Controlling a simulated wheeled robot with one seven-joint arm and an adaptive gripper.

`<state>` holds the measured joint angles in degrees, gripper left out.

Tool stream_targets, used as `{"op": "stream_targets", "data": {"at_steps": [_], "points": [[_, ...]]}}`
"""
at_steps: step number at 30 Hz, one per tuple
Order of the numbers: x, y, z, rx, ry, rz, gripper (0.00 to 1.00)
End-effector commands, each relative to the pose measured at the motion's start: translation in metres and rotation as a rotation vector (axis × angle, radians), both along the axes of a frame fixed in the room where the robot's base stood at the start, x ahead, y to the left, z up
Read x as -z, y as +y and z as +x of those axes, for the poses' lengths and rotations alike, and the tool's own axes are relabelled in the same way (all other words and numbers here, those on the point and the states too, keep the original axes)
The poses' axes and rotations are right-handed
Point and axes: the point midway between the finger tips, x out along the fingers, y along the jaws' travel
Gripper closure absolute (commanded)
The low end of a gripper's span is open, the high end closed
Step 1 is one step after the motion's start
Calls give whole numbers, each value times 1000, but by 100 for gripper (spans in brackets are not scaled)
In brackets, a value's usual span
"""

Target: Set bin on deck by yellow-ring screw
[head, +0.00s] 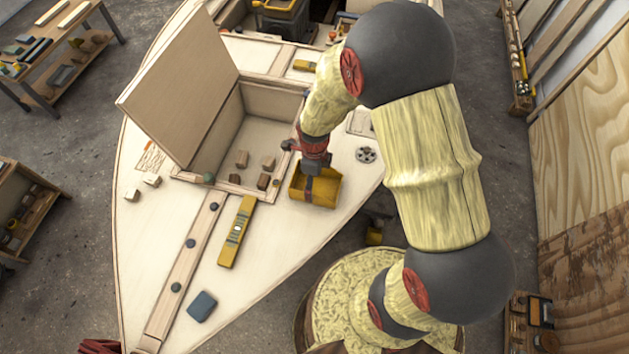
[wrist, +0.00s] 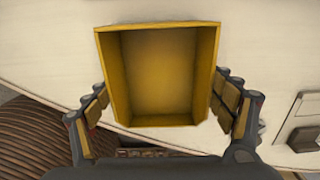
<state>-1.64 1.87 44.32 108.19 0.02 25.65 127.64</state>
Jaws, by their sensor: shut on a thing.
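The yellow bin (head: 300,194) is an open-topped box at the right side of the pale plywood deck (head: 268,255). My gripper (head: 314,172) is shut on it from above. In the wrist view the empty bin (wrist: 160,122) sits between the two fingers, its opening facing the camera. I cannot tell whether its base touches the deck. Dark round screw heads show along a plank, an upper one (head: 190,243) and a lower one (head: 176,287). I cannot make out a yellow ring on any of them.
An open hatch (head: 232,135) with a raised lid (head: 180,85) and small blocks inside lies left of the bin. A yellow level (head: 237,232) and a blue block (head: 202,306) lie on the deck. The deck between the level and right edge is clear.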

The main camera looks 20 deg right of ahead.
Motion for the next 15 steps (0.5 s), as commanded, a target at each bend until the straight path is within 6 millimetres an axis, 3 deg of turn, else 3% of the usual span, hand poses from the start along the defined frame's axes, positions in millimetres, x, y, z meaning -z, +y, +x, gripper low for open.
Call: {"op": "stream_targets", "data": {"at_steps": [6, 7, 15], "points": [[3, 0, 0, 0, 0, 0, 44], [3, 0, 0, 0, 0, 0, 17], [2, 0, 0, 0, 0, 0, 1]]}}
